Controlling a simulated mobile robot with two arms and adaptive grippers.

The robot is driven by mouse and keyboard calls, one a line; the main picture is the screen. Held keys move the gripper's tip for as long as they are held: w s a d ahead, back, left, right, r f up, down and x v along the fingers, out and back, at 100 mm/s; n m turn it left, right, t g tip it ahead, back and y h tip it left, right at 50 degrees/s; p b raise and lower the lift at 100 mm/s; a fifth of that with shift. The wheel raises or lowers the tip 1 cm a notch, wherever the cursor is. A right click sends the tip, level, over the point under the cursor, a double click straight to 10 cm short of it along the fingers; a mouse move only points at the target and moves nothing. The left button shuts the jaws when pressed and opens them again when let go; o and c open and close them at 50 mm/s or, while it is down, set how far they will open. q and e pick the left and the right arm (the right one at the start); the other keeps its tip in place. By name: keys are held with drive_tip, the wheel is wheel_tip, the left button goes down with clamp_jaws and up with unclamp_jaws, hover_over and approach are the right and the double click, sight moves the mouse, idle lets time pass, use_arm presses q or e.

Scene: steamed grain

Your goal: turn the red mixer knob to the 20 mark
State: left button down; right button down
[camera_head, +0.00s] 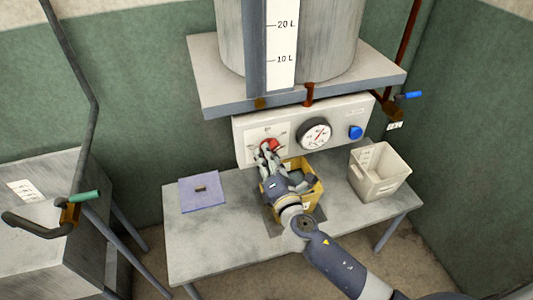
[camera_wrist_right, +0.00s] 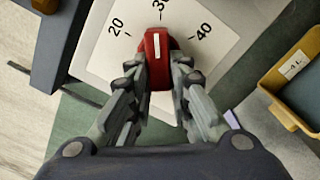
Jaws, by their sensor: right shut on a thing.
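The red mixer knob (camera_wrist_right: 157,70) sits on a white dial plate (camera_wrist_right: 95,55) with marks 20, 30 and 40 in the right wrist view. The white line on the knob points at the 30 mark. My right gripper (camera_head: 265,151) is shut on the knob, one finger on each side of it; its fingers (camera_wrist_right: 158,88) also show in the right wrist view. In the head view the knob (camera_head: 271,144) is partly hidden by the fingers. My left gripper is not in view.
A round gauge (camera_head: 314,134) and a blue button (camera_head: 355,132) are right of the knob on the panel. A yellow bin (camera_head: 312,190) is below my gripper, a white bin (camera_head: 379,172) to its right. A purple board (camera_head: 202,200) lies on the table (camera_head: 215,245).

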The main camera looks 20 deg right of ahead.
drive_tip(key=n+p, duration=0.1)
drive_tip(key=n, duration=0.2)
drive_tip(key=d+n+p, duration=0.1)
drive_tip(key=n, duration=0.3)
drive_tip(key=n+p, duration=0.2)
drive_tip(key=n, duration=0.1)
drive_tip(key=shift+d+f, duration=0.2)
drive_tip(key=shift+f, duration=0.2)
drive_tip(key=shift+n, duration=0.4)
drive_tip(key=c, duration=1.5)
unclamp_jaws()
drive_tip(key=s, duration=1.2)
drive_tip(key=shift+d, duration=0.25)
drive_tip(key=shift+f, duration=0.1)
